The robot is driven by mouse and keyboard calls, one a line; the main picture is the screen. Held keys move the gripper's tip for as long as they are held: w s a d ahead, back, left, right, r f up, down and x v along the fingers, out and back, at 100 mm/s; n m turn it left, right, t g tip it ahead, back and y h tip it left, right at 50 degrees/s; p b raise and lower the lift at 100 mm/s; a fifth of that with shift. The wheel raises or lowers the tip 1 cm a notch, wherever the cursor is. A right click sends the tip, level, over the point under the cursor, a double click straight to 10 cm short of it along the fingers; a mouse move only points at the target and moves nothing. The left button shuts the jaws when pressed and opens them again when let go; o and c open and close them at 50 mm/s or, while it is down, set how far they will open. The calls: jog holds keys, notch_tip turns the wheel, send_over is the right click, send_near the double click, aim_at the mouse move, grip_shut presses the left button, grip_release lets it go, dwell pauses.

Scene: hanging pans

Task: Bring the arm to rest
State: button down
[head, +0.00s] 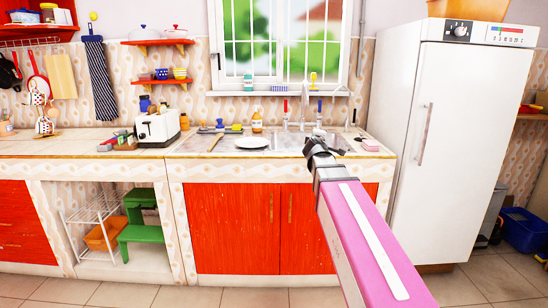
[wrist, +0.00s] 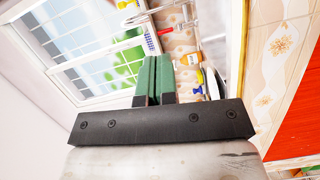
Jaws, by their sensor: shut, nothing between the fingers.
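My arm, pink with a white stripe, reaches up and forward from the lower right in the head view. My gripper (head: 316,147) is in front of the sink counter's front edge, near the tap area. In the wrist view my gripper (wrist: 153,80) has its two green-padded fingers side by side, shut, with nothing between them. The view behind the fingers is tilted, with the window and counter items. A red pan (head: 39,86) and a dark pan (head: 9,74) hang on the wall at far left, well away from my gripper.
The counter holds a toaster (head: 157,129), a white plate (head: 252,143), bottles and a sink. Red cabinet doors (head: 232,228) are below. A white fridge (head: 462,140) stands right of my arm. A green step stool (head: 140,222) is low at left. The tiled floor in front is clear.

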jog(key=s+d+f+m+g, duration=0.2)
jog(key=s+f+m+g, duration=0.25)
jog(key=f, duration=0.85)
jog(key=s+d+f+m+g, duration=0.2)
jog(key=s+f+m+g, duration=0.25)
jog(key=f, duration=0.75)
jog(key=s+a+f+m+g+y, duration=0.1)
jog(key=s+f+g, duration=0.3)
jog(key=s+f, duration=0.5)
jog(key=s+a+f+m+g+y, duration=0.2)
jog(key=s+f+m+g+y, duration=0.1)
jog(key=s+f, duration=0.5)
jog(key=shift+s+a+f+m+g+y, duration=0.3)
jog(key=shift+s+f+g, duration=0.15)
jog(key=shift+s, duration=0.5)
